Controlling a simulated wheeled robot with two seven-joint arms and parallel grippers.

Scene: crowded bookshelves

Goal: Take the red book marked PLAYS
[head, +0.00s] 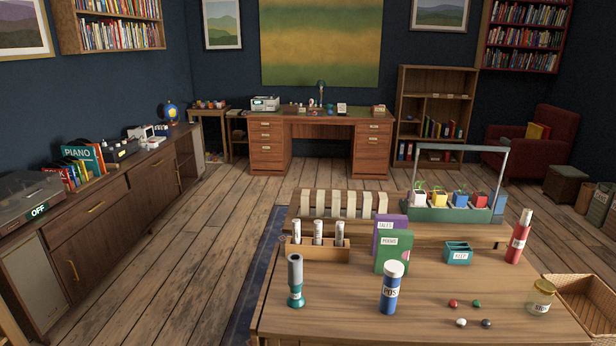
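I see no book whose label reads PLAYS. Small red spines show among the books in the low bookcase, too small to read. Neither of my grippers is in view.
A desk (374,150) and bookcase (410,103) stand behind. Floor at left is clear.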

